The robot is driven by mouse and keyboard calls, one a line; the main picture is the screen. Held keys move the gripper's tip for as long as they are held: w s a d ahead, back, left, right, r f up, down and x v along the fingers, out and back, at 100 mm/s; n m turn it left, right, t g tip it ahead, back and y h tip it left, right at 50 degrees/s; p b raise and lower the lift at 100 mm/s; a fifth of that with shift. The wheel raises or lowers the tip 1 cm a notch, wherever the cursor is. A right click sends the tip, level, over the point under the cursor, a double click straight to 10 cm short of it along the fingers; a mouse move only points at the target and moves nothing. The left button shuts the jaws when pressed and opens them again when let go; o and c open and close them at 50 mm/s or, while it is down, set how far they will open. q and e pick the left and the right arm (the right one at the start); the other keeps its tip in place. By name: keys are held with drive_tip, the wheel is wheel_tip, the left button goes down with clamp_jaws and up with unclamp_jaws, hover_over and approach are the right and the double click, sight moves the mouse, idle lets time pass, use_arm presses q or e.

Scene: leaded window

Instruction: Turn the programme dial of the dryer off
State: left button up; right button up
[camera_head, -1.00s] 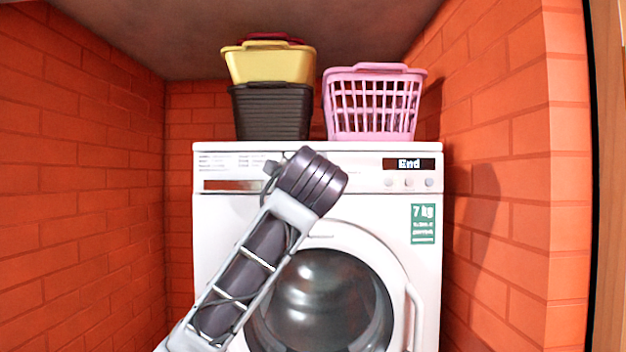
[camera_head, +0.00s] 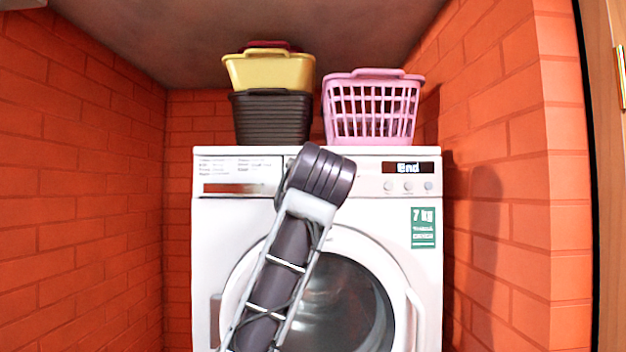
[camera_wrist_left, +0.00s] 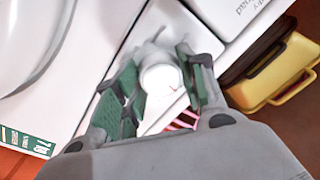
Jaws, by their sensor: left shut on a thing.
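The white dryer (camera_head: 215,235) faces me, and its display (camera_head: 408,168) reads "End". In the head view my left arm covers the middle of the control panel, so the programme dial and my fingers are hidden there. In the left wrist view the dial (camera_wrist_left: 160,76) is a round white knob on the panel. My left gripper (camera_wrist_left: 158,64) has its two green-padded fingers on either side of the dial, shut on it. My right gripper is in neither view.
A yellow basket (camera_head: 268,72) stacked on a dark basket (camera_head: 271,117) and a pink basket (camera_head: 372,108) stand on top of the dryer. The round door (camera_head: 365,300) is closed below. Orange brick walls (camera_head: 90,200) close in both sides.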

use_arm(q)
drive_tip(key=shift+f+n, duration=0.2)
drive_tip(key=shift+n, duration=0.2)
drive_tip(key=o, duration=0.9)
drive_tip(key=shift+o, duration=0.7)
drive_tip(key=shift+r, duration=0.1)
drive_tip(key=shift+s, duration=0.15)
drive_tip(key=s, duration=1.1)
drive_tip(key=shift+s+d+f, duration=0.25)
drive_tip(key=shift+s+d, duration=0.05)
drive_tip(key=shift+s, duration=0.05)
